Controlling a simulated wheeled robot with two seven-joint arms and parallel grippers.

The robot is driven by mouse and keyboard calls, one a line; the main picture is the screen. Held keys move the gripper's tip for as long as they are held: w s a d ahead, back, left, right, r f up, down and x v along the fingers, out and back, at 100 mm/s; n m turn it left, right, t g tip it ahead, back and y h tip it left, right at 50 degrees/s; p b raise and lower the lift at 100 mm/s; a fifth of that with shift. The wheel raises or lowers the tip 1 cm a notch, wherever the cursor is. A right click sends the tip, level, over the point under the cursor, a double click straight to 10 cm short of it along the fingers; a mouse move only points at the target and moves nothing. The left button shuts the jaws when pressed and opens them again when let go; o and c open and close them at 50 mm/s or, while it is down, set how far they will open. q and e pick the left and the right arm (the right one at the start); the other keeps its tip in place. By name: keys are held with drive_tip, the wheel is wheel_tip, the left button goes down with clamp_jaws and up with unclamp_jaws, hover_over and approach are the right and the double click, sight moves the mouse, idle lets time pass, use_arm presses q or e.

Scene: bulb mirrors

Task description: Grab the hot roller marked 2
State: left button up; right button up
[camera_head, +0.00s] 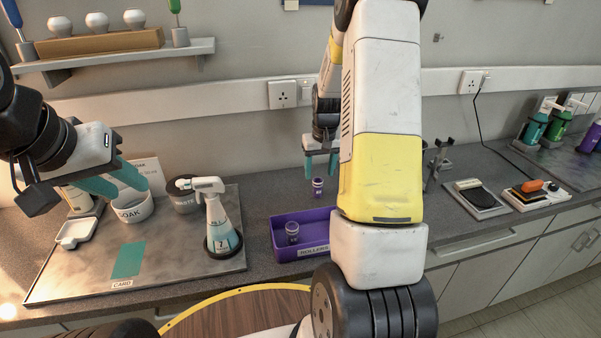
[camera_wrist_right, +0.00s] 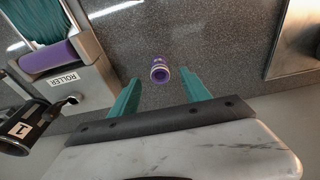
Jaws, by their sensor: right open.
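A small purple roller (camera_head: 318,187) with pale bands stands upright on the grey counter; its number is too small to read. In the right wrist view the roller (camera_wrist_right: 160,70) shows in line with the gap between the fingertips. My right gripper (camera_head: 320,171) is open and empty just above it, apart from it as far as I can tell. Another roller (camera_head: 292,233) stands in a purple tray (camera_head: 283,254) labelled ROLLERS. My left gripper (camera_head: 128,190) has its teal fingers apart, empty, by the white SOAK bowl (camera_head: 133,210).
A spray bottle (camera_head: 221,225) marked 2 and a dark jar (camera_head: 184,195) stand on a tray at left. In the wrist view, a grey unit (camera_wrist_right: 67,80) labelled ROLLER and a dark cylinder (camera_wrist_right: 20,130) marked 1 stand left of the roller. Counter around the roller is clear.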

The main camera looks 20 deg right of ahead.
sight(317, 187)
drive_tip(key=f, duration=0.3)
drive_tip(key=w+f, duration=0.1)
drive_tip(key=f, duration=0.1)
drive_tip(key=w+f, duration=0.1)
drive_tip(key=f, duration=0.2)
drive_tip(key=shift+w+d+f, duration=0.1)
drive_tip(key=shift+d+f, duration=0.05)
drive_tip(key=shift+f, duration=0.15)
clamp_jaws()
